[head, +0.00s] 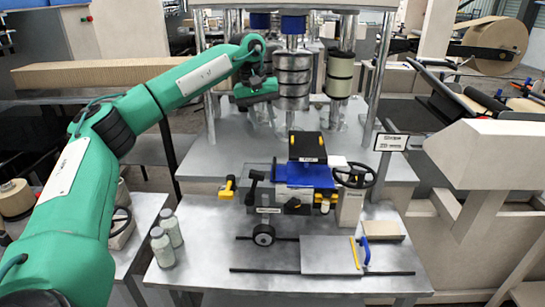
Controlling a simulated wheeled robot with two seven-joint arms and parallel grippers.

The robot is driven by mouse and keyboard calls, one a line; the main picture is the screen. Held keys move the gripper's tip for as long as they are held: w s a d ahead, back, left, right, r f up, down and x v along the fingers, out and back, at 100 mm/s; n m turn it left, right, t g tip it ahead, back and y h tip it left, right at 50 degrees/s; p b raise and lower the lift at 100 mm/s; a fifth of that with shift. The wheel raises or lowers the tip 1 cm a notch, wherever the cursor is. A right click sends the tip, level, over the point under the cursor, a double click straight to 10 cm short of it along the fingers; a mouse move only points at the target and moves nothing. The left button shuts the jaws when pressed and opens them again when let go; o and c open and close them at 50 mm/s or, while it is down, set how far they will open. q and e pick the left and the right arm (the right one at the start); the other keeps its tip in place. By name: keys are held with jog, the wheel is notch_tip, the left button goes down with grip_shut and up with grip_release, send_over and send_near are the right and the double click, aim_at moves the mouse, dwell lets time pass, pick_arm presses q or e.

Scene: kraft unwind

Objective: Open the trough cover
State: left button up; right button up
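A flat grey plate (326,258), which looks like the trough cover, lies on two thin dark rails on the front metal table. A blue handle (365,250) stands at its right edge, beside a yellow strip. My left gripper (264,118) is high up and farther back, in front of the metal cylinder stack and well away from the plate. Its fingers are small and partly lost against the stack, so their opening is unclear. My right gripper is not in view.
A machine with a blue block (305,176), a black handwheel (355,175) and yellow-handled parts stands behind the plate. Two grey bottles (161,246) stand at the table's left. A tan block (383,231) lies behind the handle. The front table strip is mostly clear.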

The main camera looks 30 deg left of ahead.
aim_at(274, 163)
pick_arm(q)
jog(key=f+p, duration=0.1)
jog(key=f, duration=0.3)
jog(key=w+d+f+p, duration=0.1)
jog(key=f, duration=0.3)
jog(key=d+f+p, duration=0.1)
jog(key=f, duration=0.3)
jog(key=shift+w+d+f, duration=0.1)
jog(key=shift+w, duration=0.05)
grip_shut()
